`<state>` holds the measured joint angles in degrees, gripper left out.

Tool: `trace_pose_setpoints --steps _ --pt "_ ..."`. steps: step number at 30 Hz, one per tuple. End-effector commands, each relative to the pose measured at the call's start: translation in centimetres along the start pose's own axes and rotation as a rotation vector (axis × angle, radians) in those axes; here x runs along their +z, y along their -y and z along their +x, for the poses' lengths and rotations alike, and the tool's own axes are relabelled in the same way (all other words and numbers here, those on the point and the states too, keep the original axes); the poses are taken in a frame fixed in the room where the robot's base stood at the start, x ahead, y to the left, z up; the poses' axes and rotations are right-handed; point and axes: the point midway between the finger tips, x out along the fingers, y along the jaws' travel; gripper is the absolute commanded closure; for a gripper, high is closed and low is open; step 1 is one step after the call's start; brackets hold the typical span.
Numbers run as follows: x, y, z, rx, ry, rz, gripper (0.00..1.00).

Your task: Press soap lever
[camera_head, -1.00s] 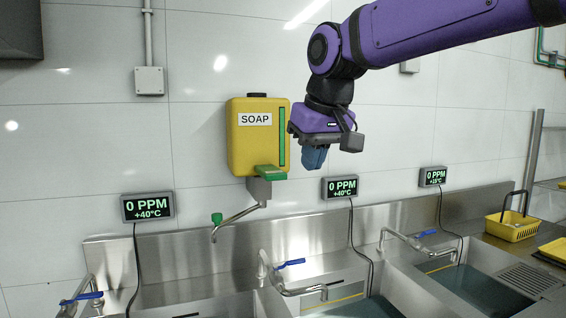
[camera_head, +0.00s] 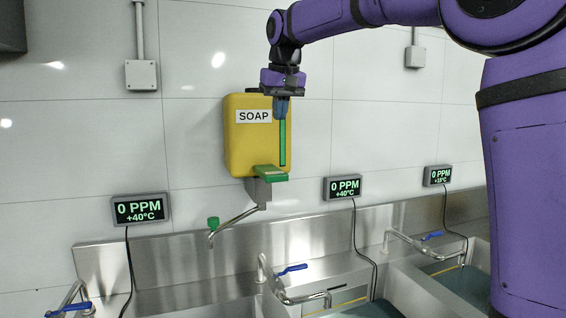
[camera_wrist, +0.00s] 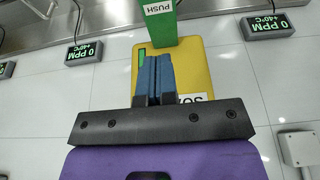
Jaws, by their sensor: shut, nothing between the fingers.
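The yellow soap dispenser (camera_head: 243,140) hangs on the tiled wall, with a white SOAP label and a green vertical strip. Its green soap lever (camera_head: 270,172) juts out at the bottom, above a grey spout block. In the wrist view the lever (camera_wrist: 158,20) shows the word PUSH, beyond my fingertips. My gripper (camera_head: 281,116) is shut and empty, pointing down in front of the dispenser's upper right part. In the wrist view the blue fingers (camera_wrist: 154,58) lie together over the yellow body (camera_wrist: 197,70). The fingertips are apart from the lever, above it.
Steel sinks with blue-handled taps (camera_head: 291,269) line the bottom. Grey PPM displays (camera_head: 141,209) stand along the backsplash, one (camera_head: 345,187) right of the dispenser.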

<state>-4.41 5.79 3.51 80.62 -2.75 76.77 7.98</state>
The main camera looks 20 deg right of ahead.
Motion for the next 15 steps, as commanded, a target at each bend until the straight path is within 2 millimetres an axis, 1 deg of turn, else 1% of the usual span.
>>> trace_pose_setpoints --steps 1,3,6,15 --pt "-0.7 0.2 0.2 -0.001 0.002 0.0 1.0" --pt "-1.2 0.3 0.4 -0.001 0.006 0.0 1.0" --pt "-1.7 0.4 0.4 -0.001 0.008 0.001 1.0" --pt "-1.8 0.5 0.5 -0.001 0.009 0.002 1.0"
